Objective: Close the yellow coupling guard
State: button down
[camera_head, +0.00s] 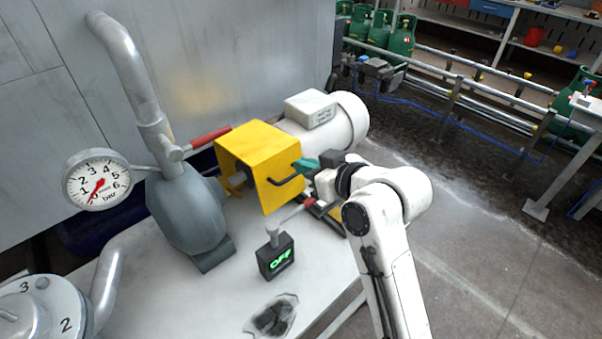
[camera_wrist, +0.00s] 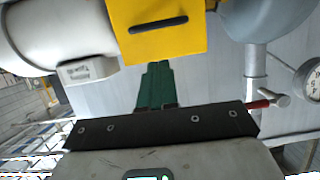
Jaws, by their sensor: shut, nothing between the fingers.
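The yellow coupling guard (camera_head: 262,144) is a bent cover between the grey pump (camera_head: 187,215) and the white motor (camera_head: 345,122). Its front panel carries a black handle (camera_head: 284,181). I cannot tell whether the guard sits fully down. My gripper (camera_head: 303,165) has teal fingers, shut and empty, at the panel's right edge close to the handle. In the wrist view the gripper (camera_wrist: 156,68) points at the lower edge of the guard (camera_wrist: 190,40), and the handle (camera_wrist: 158,25) lies beyond the fingertips. I cannot tell whether the fingers touch the guard.
A box reading OFF (camera_head: 277,258) stands on the pale bench (camera_head: 222,295) in front of the guard. A red-handled valve (camera_head: 205,140) is behind left, with a pressure gauge (camera_head: 97,181) further left. A dark stain (camera_head: 271,316) marks the bench. The grey wall (camera_head: 230,50) closes the back.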

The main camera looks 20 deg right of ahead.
jog(key=shift+w+a+f, duration=0.1)
jog(key=shift+w+f, duration=0.15)
jog(key=shift+f, duration=0.35)
jog(key=shift+w+a+f, duration=0.1)
jog(key=shift+w+f, duration=0.15)
jog(key=shift+f, duration=0.4)
jog(key=shift+w+a+f, duration=0.1)
jog(key=shift+w+f, duration=0.15)
jog(key=shift+f, duration=0.35)
notch_tip(320, 180, down, 2)
jog(key=shift+f+b, duration=0.1)
jog(key=shift+b, duration=0.3)
